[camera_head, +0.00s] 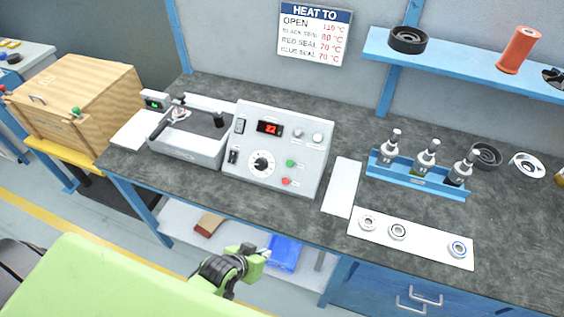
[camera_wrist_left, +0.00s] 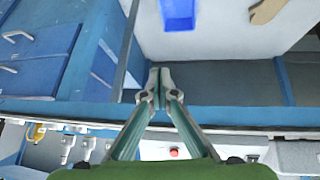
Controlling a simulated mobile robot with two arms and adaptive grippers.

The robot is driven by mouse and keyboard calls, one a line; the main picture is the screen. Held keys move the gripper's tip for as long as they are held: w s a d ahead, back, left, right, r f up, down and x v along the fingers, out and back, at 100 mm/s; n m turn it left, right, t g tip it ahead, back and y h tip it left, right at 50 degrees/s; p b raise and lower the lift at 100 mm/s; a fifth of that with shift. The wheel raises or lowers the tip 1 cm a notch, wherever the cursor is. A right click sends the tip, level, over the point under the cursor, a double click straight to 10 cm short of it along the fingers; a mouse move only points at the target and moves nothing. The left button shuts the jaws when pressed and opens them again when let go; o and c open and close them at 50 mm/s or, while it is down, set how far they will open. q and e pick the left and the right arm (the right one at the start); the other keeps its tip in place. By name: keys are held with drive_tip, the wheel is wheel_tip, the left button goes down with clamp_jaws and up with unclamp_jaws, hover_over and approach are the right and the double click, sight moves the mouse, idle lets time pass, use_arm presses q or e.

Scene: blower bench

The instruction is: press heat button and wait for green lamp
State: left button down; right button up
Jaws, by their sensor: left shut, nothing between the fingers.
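The grey control box (camera_head: 277,150) stands on the bench, with a red-digit display (camera_head: 269,128) that seems to read 22. Its front has a green button (camera_head: 290,163), a red button (camera_head: 286,181) and a black-and-white dial (camera_head: 261,164). I cannot read which button is for heat. Two round pale lamps (camera_head: 308,135) at its upper right show no green light. My left gripper (camera_head: 266,254) is shut and empty, in front of the bench and apart from the box. In the left wrist view its fingertips (camera_wrist_left: 158,78) meet, and a red button (camera_wrist_left: 174,153) shows beyond.
A heater tray (camera_head: 190,148) with a small green-digit display (camera_head: 155,104) stands left of the box. A blue rack (camera_head: 415,181) with several bottle-like parts and a white mat (camera_head: 430,248) with rings lie to the right. A temperature sign (camera_head: 314,34) hangs behind.

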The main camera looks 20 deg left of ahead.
use_arm(q)
wheel_tip(320, 180, up, 7)
drive_tip(key=w+t, duration=0.1)
drive_tip(key=w, duration=0.1)
drive_tip(key=n+t+h+p, duration=0.1)
drive_tip(key=n+t+h, duration=0.1)
drive_tip(key=t, duration=0.3)
approach(290, 163)
drive_tip(key=s+d+f, duration=0.2)
drive_tip(key=s+d, duration=0.1)
drive_tip(key=s+d+f, duration=0.1)
drive_tip(key=s, duration=0.1)
drive_tip(key=shift+d+f, duration=0.25)
drive_tip(key=w+a+r+n+t, duration=0.2)
drive_tip(key=w+r+t, duration=0.2)
drive_tip(key=r, duration=0.4)
drive_tip(key=shift+a+r+n+p, duration=0.2)
drive_tip(key=shift+a+n+p, duration=0.05)
drive_tip(key=shift+n+p, duration=0.1)
drive_tip(key=shift+w, duration=0.1)
